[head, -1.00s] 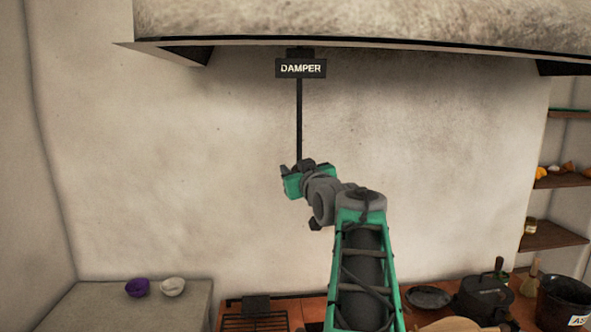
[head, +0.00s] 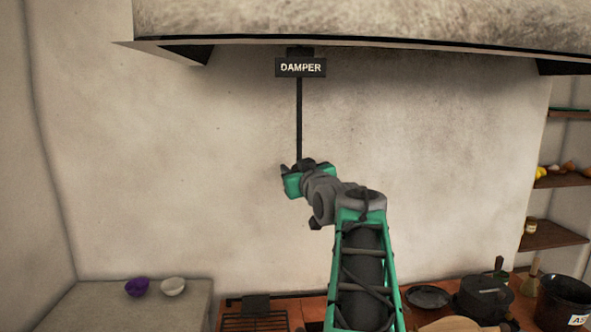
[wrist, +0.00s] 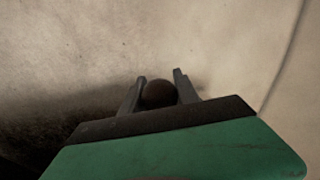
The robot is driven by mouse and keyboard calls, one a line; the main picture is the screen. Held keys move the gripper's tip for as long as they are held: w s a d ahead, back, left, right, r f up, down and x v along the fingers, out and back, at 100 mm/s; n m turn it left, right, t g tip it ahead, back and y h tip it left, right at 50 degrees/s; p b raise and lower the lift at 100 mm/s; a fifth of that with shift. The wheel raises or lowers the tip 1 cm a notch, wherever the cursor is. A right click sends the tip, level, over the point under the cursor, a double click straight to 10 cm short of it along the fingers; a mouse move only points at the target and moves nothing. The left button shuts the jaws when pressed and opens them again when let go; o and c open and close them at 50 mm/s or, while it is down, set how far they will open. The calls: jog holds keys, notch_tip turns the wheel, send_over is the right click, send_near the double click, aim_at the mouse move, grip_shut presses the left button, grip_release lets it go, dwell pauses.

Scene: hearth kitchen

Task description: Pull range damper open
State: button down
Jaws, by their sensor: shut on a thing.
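The damper is a dark vertical rod (head: 299,120) hanging from under the hood, below a black sign (head: 301,68) that reads DAMPER. The rod runs straight down to my gripper (head: 289,171), which hides its lower end in the head view. In the wrist view, a dark round knob (wrist: 159,94) sits between the two fingers of my gripper (wrist: 157,88). My gripper is shut on this knob. The wall shows behind the fingers.
The hood's lower edge (head: 400,47) runs across the top. Below are a stove top (head: 285,309) with pots and a pan (head: 428,297), and a grey counter (head: 170,315) with a purple bowl (head: 137,287) and a white bowl (head: 173,286). Shelves (head: 552,236) stand at right.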

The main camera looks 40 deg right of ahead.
notch_tip(320, 180, down, 8)
jog(key=b, duration=0.8)
jog(key=shift+r, duration=0.2)
jog(key=shift+f, duration=0.1)
jog(key=c, duration=0.9)
grip_release()
jog(key=shift+r, duration=0.2)
jog(key=b+v, duration=0.2)
jog(key=v, duration=0.5)
jog(key=shift+s+a+b, duration=0.2)
jog(key=shift+s+b, duration=0.2)
